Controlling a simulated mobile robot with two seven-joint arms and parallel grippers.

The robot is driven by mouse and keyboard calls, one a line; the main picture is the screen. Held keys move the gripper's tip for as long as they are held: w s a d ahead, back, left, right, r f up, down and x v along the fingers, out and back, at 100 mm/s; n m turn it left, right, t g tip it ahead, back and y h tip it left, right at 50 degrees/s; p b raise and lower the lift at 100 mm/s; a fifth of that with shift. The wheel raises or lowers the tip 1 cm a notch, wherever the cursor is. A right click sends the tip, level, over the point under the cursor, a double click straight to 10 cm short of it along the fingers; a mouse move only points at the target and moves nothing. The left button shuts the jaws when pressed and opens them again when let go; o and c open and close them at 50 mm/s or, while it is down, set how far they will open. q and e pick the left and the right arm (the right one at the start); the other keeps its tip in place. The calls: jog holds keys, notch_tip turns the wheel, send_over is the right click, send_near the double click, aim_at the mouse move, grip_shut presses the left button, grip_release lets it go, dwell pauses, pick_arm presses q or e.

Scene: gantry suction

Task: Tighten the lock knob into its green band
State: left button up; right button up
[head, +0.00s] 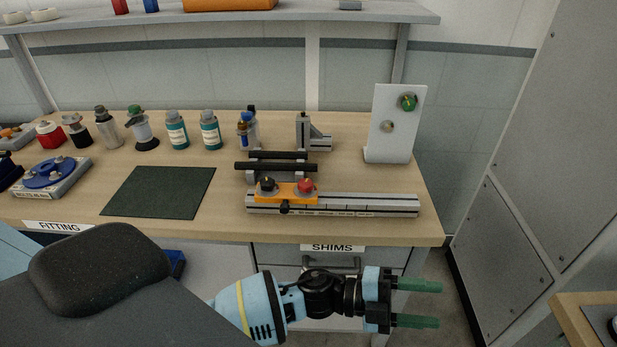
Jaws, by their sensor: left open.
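A slide rail (375,205) lies along the front edge of the bench, with an orange carriage (287,191) near its left end. The carriage carries a black knob (267,184) and a red knob (305,185) on top, and a small black knob (285,208) on its front. I cannot tell which is the lock knob. No green band can be made out on them. A white upright panel (395,140) bears a green round part (408,102) and a grey one (388,127). My left gripper (440,304) is open and empty, in front of and below the bench edge, fingers pointing right.
Black bars on a grey block (276,180) stand just behind the carriage. Several bottles (176,130) line the back left. A dark green mat (158,191) lies left of the rail. A drawer (330,258) labelled SHIMS is under the bench edge. A grey cabinet (555,130) stands at right.

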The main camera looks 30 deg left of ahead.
pick_arm(q)
jog(key=m+g, duration=0.3)
jog(key=m, duration=0.1)
notch_tip(320, 180, up, 11)
jog(key=m+g+y+b, duration=0.35)
jog(key=m+y, duration=0.45)
jog(key=y, duration=1.1)
send_over(306, 182)
jog(key=p, duration=0.1)
jog(key=shift+a+g, duration=0.1)
jog(key=shift+g, duration=0.15)
jog(key=shift+f, duration=3.9)
pick_arm(e)
jog(key=s+f, duration=0.2)
jog(key=f, duration=0.1)
jog(key=shift+a+f+g, duration=0.1)
jog(key=shift+a+g, duration=0.05)
jog(key=shift+g, duration=0.15)
pick_arm(q)
jog(key=c, duration=1)
